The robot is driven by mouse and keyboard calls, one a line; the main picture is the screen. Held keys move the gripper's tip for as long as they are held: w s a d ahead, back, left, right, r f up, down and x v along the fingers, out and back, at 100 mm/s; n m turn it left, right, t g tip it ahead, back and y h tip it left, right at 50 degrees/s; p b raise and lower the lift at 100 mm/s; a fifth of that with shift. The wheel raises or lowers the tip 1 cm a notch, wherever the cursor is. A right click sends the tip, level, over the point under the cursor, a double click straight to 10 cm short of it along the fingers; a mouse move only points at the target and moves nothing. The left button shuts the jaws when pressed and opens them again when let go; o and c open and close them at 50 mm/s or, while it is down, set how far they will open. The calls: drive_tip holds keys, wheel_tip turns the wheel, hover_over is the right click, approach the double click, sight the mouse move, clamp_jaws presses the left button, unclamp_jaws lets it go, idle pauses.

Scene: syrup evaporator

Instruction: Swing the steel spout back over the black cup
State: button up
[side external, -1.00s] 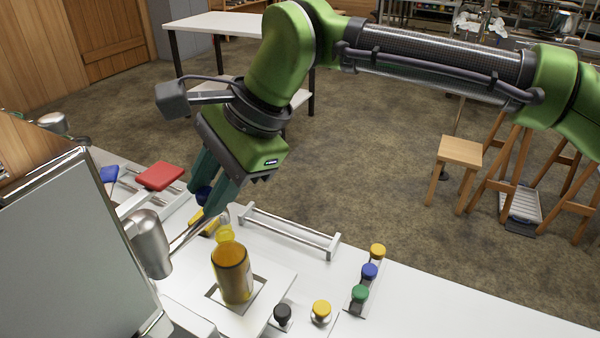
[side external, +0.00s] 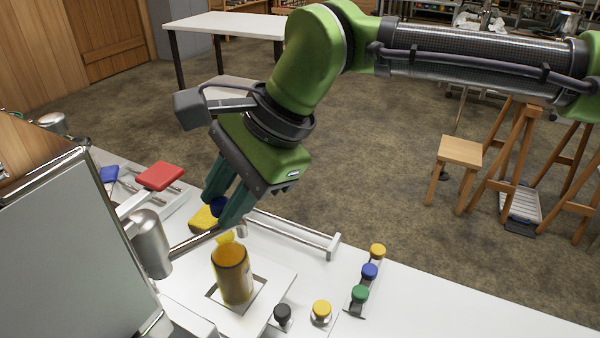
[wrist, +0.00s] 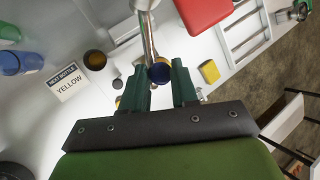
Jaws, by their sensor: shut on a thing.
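The steel spout (side external: 195,243) reaches out from a steel cylinder (side external: 150,245); it also shows in the wrist view (wrist: 149,40). My gripper (side external: 226,212) is shut on the spout near its outer end, by a dark blue knob (wrist: 160,73) between the fingers. In the side view the spout's outer end lies behind the yellow top of an amber bottle (side external: 232,275); I cannot tell if it is right above it.
A grey panel (side external: 70,245) stands at the left front. A red block (side external: 160,176), a yellow block (side external: 204,218) and a low steel rail (side external: 290,232) lie near the spout. Several coloured caps (side external: 321,310) stand at right. A sign (wrist: 65,82) reads "NEXT BOTTLE: YELLOW".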

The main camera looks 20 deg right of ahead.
drive_tip(key=shift+s, duration=0.45)
drive_tip(key=shift+s+d, duration=0.1)
drive_tip(key=shift+s, duration=0.05)
drive_tip(key=shift+s+d, duration=0.2)
drive_tip(key=shift+s, duration=0.7)
drive_tip(key=shift+s, duration=0.15)
drive_tip(key=shift+s+a, duration=0.1)
drive_tip(key=shift+s, duration=0.8)
drive_tip(key=shift+s, duration=0.1)
